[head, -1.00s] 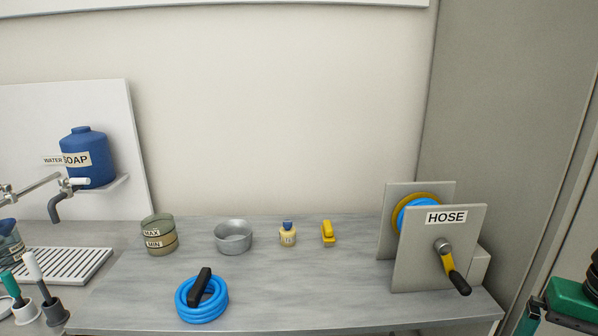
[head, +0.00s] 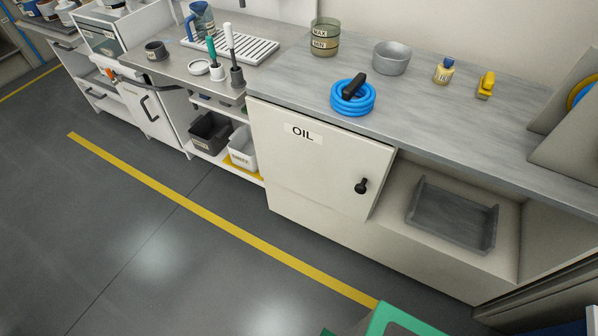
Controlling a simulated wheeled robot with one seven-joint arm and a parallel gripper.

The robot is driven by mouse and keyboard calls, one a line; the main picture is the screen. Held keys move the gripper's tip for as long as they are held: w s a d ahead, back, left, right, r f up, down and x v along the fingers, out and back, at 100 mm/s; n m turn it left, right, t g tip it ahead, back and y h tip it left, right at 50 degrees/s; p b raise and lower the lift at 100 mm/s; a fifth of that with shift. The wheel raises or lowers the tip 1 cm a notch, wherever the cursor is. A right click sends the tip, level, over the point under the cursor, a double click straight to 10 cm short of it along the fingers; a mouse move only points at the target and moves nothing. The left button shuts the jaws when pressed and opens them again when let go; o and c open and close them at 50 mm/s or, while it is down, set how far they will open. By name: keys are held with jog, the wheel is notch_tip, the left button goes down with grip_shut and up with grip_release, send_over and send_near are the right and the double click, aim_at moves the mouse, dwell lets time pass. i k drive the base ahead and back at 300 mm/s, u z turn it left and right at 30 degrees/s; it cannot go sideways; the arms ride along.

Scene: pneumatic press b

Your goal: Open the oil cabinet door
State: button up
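The oil cabinet door (head: 300,165) is a cream panel under the grey worktop in the head view, with an "OIL" label (head: 303,134) near its top. A black knob-like handle (head: 361,186) is on its right side. The door looks shut, and the inside of the cabinet is hidden. My gripper is not in view, so its opening and anything it holds cannot be seen.
The worktop (head: 430,125) holds a blue hose coil (head: 352,98), a metal bowl (head: 391,58) and small items. An open shelf with a grey tray (head: 452,217) is right of the door. Clear floor (head: 200,240) with a yellow line (head: 215,218) lies in front.

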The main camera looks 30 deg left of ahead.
aim_at(341, 170)
jog(key=k, duration=1.35)
jog(key=u, duration=0.6)
jog(key=i, duration=1.45)
jog(key=u, duration=0.1)
jog(key=k, duration=0.5)
jog(key=z, duration=0.3)
